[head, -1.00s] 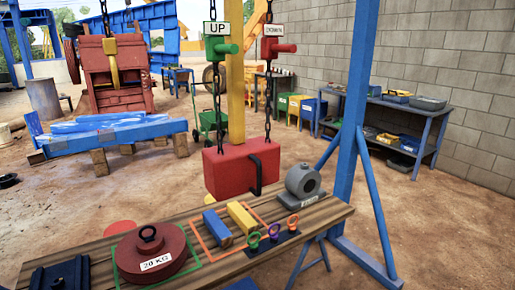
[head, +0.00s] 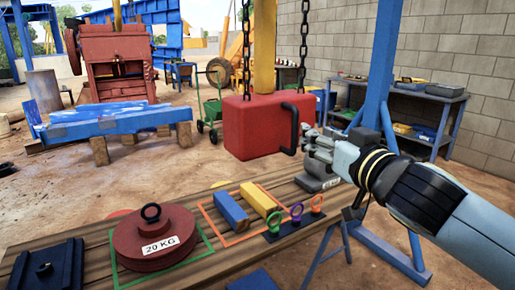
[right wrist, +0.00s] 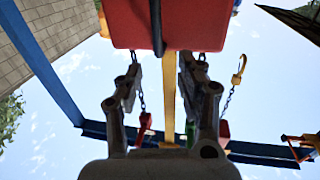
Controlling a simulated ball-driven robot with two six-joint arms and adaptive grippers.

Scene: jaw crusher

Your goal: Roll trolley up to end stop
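A red block (head: 262,126) hangs on two chains above the workbench, with a black handle (head: 290,130) on its right side. My right gripper (head: 312,143) is just right of the handle. In the right wrist view the two fingers (right wrist: 162,85) are spread apart, with nothing between them touching. The red block (right wrist: 195,25) and the handle (right wrist: 157,28) are at the top there, beyond the fingertips. A blue overhead beam (right wrist: 265,150) crosses low in that view, with a red piece (right wrist: 300,140) on its right part. I cannot pick out an end stop for certain. My left gripper is out of view.
The wooden bench (head: 75,233) holds a round 20 KG weight (head: 155,240), a blue bar (head: 230,212), a yellow bar (head: 260,199) and coloured eye bolts (head: 297,213). A blue post (head: 380,65) stands behind my right arm. A green cart (head: 210,112) stands farther back.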

